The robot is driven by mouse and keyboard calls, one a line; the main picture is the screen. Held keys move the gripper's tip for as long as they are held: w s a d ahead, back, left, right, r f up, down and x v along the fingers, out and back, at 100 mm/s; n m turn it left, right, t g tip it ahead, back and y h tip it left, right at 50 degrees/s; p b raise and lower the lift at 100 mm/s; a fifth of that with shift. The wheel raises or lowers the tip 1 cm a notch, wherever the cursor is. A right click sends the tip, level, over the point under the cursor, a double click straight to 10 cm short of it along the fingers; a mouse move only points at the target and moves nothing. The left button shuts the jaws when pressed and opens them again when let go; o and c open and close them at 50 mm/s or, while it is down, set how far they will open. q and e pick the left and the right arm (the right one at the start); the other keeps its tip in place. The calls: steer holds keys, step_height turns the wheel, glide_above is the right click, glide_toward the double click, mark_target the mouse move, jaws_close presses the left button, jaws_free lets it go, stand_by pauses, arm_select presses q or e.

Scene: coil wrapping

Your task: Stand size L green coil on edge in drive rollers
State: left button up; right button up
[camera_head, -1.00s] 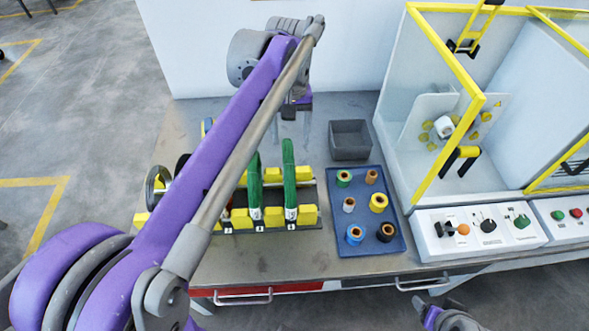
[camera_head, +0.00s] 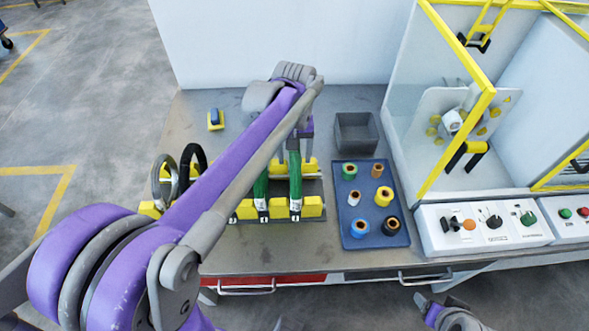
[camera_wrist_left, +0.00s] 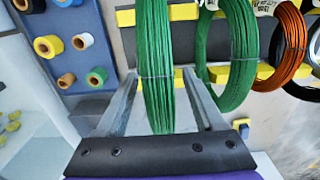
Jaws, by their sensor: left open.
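Two green coils stand on edge in a rack with yellow blocks (camera_head: 312,207). The right-hand green coil (camera_head: 295,188) is between the spread fingers of my left gripper (camera_head: 294,148), which comes from above. In the left wrist view this coil (camera_wrist_left: 155,60) passes between the open fingers, with gaps at the sides. The other green coil (camera_head: 261,190) stands just left of it, partly behind my arm. I cannot read which is size L. A black-and-yellow roller part (camera_head: 466,156) shows inside the white enclosure. A grey part of my right arm shows at the bottom right; its jaws are unclear.
A blue tray (camera_head: 354,170) with several small spools lies right of the rack, below a grey bin (camera_head: 372,150). The enclosure has a yellow frame (camera_head: 470,70) and a control panel (camera_head: 470,240). An orange coil (camera_wrist_left: 283,45) and a black coil stand farther along the rack.

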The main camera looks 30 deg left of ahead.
arm_select(q)
jaws_close()
steer(key=shift+r, duration=0.1)
stand_by(1.2)
